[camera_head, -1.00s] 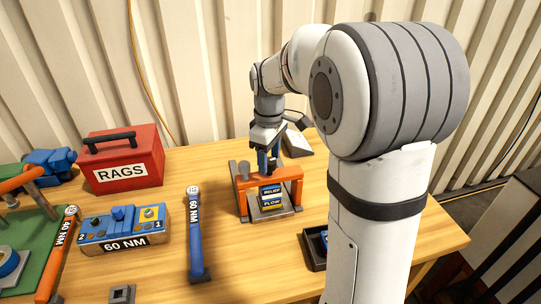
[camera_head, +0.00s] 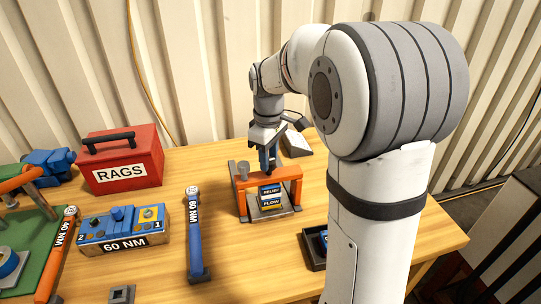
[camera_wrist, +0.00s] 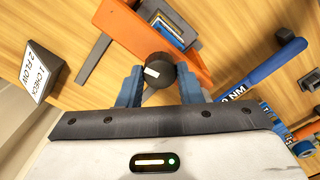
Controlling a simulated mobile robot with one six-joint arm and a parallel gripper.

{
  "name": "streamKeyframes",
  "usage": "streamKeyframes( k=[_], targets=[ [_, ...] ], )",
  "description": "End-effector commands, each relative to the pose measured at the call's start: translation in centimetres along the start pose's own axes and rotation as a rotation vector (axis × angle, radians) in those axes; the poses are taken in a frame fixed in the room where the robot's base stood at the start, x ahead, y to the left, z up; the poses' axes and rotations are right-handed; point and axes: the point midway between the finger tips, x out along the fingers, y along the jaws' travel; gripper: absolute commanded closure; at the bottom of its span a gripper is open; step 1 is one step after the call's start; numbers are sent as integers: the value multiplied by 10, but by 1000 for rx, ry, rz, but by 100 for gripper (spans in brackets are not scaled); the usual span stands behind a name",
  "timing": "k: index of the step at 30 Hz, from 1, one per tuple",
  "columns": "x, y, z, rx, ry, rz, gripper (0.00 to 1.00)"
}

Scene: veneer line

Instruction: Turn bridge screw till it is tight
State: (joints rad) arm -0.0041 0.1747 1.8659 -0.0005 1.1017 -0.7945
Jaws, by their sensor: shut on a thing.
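The orange bridge (camera_head: 268,185) stands over a grey base, with blue and yellow plates labelled RELIEF (camera_head: 270,190) and FLOW (camera_head: 271,203) beneath it. My gripper (camera_head: 268,167) points down at the bridge's back edge, right of a grey cylinder (camera_head: 243,171). In the wrist view, the blue fingers of my gripper (camera_wrist: 159,88) are shut on a dark round screw head (camera_wrist: 157,72) with a white mark on top. The screw head shows beside the orange bridge (camera_wrist: 170,45). Its thread and seat are hidden, so I cannot see how tight it is.
A sign (camera_wrist: 38,70) reads 1 CHECK, 2 FLOW. A dark tray (camera_head: 312,250) lies front right.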

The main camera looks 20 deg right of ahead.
Motion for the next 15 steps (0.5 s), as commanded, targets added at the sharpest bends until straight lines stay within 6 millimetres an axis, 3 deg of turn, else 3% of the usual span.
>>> streamKeyframes(
  k=[15],
  targets=[
    [-1, 0, -1, 408, 2, 1, 91]
  ],
)
